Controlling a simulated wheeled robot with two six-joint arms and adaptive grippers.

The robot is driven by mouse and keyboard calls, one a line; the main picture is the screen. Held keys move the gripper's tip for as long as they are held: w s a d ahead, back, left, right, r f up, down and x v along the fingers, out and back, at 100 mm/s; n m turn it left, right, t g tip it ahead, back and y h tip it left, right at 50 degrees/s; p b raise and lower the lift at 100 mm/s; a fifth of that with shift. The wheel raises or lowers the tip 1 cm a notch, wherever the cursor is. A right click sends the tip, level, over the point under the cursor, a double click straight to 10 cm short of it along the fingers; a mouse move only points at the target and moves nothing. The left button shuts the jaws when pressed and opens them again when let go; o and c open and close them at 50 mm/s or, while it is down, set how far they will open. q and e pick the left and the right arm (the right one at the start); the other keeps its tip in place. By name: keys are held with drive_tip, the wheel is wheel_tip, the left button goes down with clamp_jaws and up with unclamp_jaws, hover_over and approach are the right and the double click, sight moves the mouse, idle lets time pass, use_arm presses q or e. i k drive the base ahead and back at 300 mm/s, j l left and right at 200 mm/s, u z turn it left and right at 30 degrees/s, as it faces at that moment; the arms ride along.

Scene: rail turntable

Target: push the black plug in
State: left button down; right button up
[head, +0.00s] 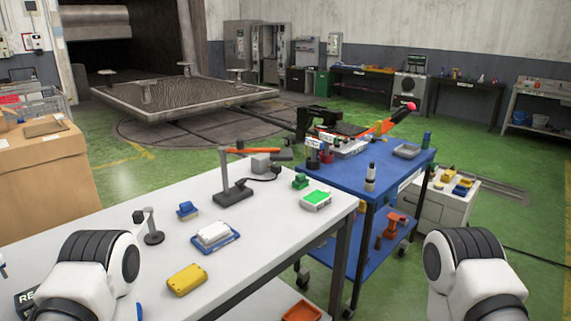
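A small black piece (276,168), which may be the plug, is beside a grey box (260,162) at the far side of the white table. A thin dark cable seems to run from it toward a grey stand (229,188) with a dark base. Another small black piece (138,216) is at the top of a small post stand at the left of the table. I cannot tell for certain which is the plug, or see a socket clearly. Only parts of my arms show at the lower left and lower right; neither gripper is in view.
The white table (310,226) holds a yellow case (187,280), a white box on a blue tray (214,236), a blue block (187,210), a green-topped device (315,200) and a green block (300,181). A crowded blue cart (379,180) stands to the right.

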sight(276, 169)
drive_tip(key=i+l, duration=0.35)
drive_tip(key=l, duration=0.15)
drive_tip(key=i+l, duration=0.3)
drive_tip(key=l, duration=0.25)
drive_tip(key=i+l+z, duration=0.1)
drive_tip(key=i+l, duration=0.25)
drive_tip(key=l, duration=0.15)
drive_tip(key=i+l, duration=0.35)
drive_tip(key=l, duration=0.15)
